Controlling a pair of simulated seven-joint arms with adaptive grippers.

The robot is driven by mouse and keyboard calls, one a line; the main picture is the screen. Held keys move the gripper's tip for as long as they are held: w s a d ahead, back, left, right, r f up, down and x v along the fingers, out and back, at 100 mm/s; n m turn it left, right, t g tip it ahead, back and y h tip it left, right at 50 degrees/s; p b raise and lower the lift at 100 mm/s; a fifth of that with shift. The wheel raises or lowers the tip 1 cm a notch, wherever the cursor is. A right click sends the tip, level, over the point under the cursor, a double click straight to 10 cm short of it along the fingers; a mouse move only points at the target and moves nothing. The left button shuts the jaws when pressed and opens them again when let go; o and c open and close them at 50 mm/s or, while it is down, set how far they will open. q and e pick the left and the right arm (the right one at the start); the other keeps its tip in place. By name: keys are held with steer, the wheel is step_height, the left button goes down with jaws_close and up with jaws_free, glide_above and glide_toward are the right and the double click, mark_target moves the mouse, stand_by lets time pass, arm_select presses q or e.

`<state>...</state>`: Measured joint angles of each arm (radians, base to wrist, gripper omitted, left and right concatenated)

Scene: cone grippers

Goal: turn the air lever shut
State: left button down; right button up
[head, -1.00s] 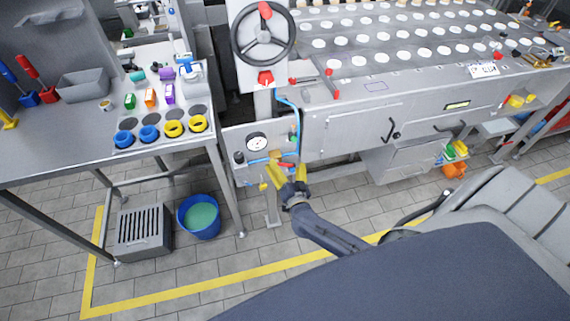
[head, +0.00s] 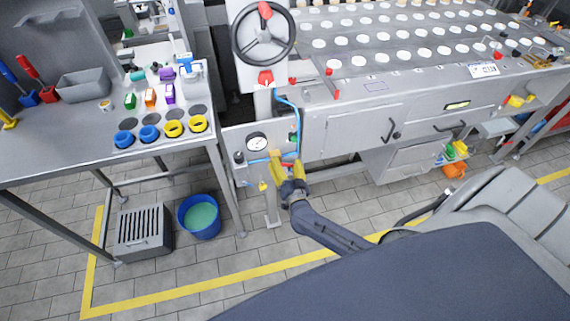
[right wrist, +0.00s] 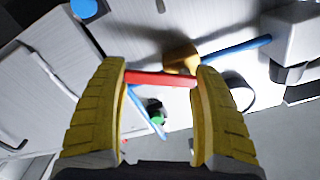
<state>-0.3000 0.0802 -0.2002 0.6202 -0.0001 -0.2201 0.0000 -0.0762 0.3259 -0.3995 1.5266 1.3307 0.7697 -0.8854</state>
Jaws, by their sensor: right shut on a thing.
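The air lever (right wrist: 158,79) is a red bar in the right wrist view, running across between my fingers, its right end by a brass-coloured valve body (right wrist: 181,57). A blue air pipe (right wrist: 238,47) leads off from the valve; the lever lies at an angle to it. My right gripper (right wrist: 161,95) has yellow ribbed fingers, one at each end of the visible bar, shut on the lever. In the head view my right gripper (head: 287,170) is at the low panel under the gauge, and its fingers hide most of the lever. My left gripper is not in view.
A round pressure gauge (head: 257,142) and a green button (head: 293,137) sit just above my gripper. A handwheel (head: 263,34) is higher up. A blue bucket (head: 200,216) and a grey slotted box (head: 143,232) stand on the floor at left.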

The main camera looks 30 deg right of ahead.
steer(key=shift+f, duration=0.1)
steer(key=m, duration=0.3)
steer(key=shift+a+f+m, duration=0.2)
steer(key=shift+f+m, duration=0.1)
steer(key=shift+f, duration=0.1)
steer(key=shift+w+a+f+m, duration=0.1)
steer(key=shift+a+f+m, duration=0.05)
steer(key=shift+m, duration=0.6)
steer(key=shift+a+f+m, duration=0.1)
steer(key=shift+m, duration=0.65)
steer(key=o, duration=1.2)
steer(key=v, duration=1.2)
